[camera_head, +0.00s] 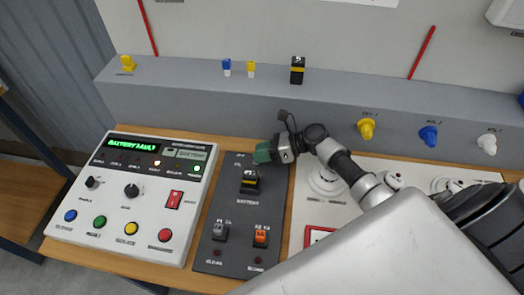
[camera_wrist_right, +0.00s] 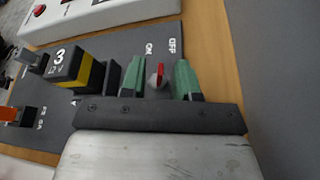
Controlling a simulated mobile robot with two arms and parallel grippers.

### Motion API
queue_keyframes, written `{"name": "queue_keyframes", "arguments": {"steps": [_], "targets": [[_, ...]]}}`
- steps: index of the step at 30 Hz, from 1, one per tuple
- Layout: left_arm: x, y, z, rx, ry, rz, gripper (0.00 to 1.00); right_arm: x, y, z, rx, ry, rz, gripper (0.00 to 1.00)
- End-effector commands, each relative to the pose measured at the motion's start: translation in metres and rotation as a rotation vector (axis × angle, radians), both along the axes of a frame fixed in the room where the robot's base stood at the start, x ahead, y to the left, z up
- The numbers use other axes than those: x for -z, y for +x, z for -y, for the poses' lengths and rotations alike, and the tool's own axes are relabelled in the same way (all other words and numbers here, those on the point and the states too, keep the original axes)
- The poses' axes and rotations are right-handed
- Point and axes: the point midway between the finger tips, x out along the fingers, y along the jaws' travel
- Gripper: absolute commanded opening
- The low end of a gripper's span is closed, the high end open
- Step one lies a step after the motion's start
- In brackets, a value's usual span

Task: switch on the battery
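The battery switch shows in the head view as a black and yellow block (camera_head: 249,181) above the "BATTERY" lettering on a dark panel (camera_head: 232,217). In the right wrist view this block (camera_wrist_right: 68,62) bears a "3". A small red-tipped lever (camera_wrist_right: 159,76) stands near the "ON" and "OFF" lettering. My right gripper (camera_wrist_right: 157,80) is open, its green fingers on either side of the lever with gaps visible. In the head view the right gripper (camera_head: 264,153) is at the panel's top edge and hides the lever. My left gripper is not in view.
A white console (camera_head: 131,198) on the left displays "BATTERY FAULT". Orange (camera_head: 261,236) and grey (camera_head: 220,231) switches sit lower on the dark panel. A grey ledge (camera_head: 200,92) runs behind, carrying a black-yellow block (camera_head: 297,70) and coloured knobs.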

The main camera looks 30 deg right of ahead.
Motion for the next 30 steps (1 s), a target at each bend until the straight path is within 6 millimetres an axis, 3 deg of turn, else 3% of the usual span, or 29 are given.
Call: {"name": "queue_keyframes", "arguments": {"steps": [1, 6, 19, 30], "targets": [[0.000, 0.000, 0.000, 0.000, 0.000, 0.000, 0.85, 0.000, 0.000, 0.000, 0.000, 0.000, 0.000, 0.23], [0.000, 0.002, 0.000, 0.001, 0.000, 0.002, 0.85, 0.000, 0.000, 0.000, 0.000, 0.000, 0.000, 0.00], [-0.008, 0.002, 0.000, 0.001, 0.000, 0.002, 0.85, -0.003, -0.002, -0.001, -0.002, -0.034, 0.044, 0.00], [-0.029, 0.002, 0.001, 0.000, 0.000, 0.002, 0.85, -0.005, -0.011, -0.007, -0.001, -0.191, 0.252, 0.00]]}}
